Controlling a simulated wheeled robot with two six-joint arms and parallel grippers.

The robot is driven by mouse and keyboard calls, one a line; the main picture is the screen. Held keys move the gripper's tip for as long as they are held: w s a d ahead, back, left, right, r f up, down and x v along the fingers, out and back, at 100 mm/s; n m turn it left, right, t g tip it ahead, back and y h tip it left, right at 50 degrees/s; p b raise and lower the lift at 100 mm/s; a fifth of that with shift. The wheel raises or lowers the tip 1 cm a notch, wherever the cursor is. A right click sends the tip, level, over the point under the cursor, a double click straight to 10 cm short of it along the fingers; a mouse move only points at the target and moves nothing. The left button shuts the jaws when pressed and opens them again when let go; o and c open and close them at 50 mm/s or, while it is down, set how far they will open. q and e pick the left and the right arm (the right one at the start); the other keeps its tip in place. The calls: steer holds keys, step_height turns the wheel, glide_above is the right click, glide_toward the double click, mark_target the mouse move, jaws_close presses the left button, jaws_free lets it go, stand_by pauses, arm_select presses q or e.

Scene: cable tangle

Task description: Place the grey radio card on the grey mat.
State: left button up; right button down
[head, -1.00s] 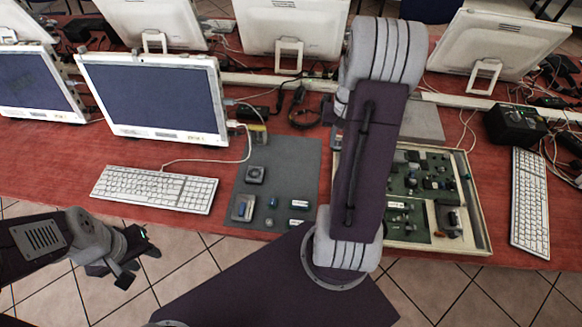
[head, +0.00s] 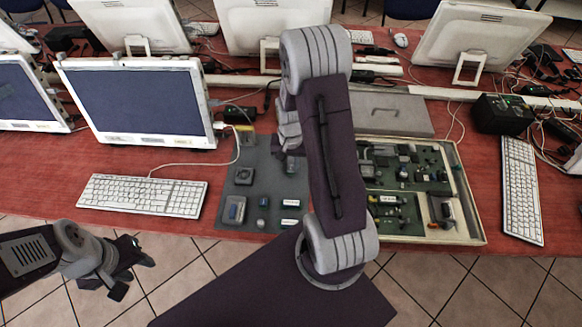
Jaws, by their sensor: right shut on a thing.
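The grey mat (head: 266,182) lies on the red table left of my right arm, with several small parts on it. My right gripper (head: 290,158) is over the mat's right part, mostly hidden behind my own arm. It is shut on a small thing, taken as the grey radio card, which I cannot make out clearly. My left gripper (head: 130,270) is open and empty, in front of the table's front edge over the tiled floor.
On the mat are a square fan-like part (head: 244,175), a grey-blue block (head: 233,210) and white cylinders. An open crate of green boards (head: 472,215) stands right, partly behind my arm. A grey lid (head: 400,115) lies behind it. Keyboards (head: 140,195) flank this area.

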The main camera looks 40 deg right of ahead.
steer(key=shift+w+f, duration=0.1)
steer(key=shift+f, duration=0.65)
steer(key=shift+f, duration=0.1)
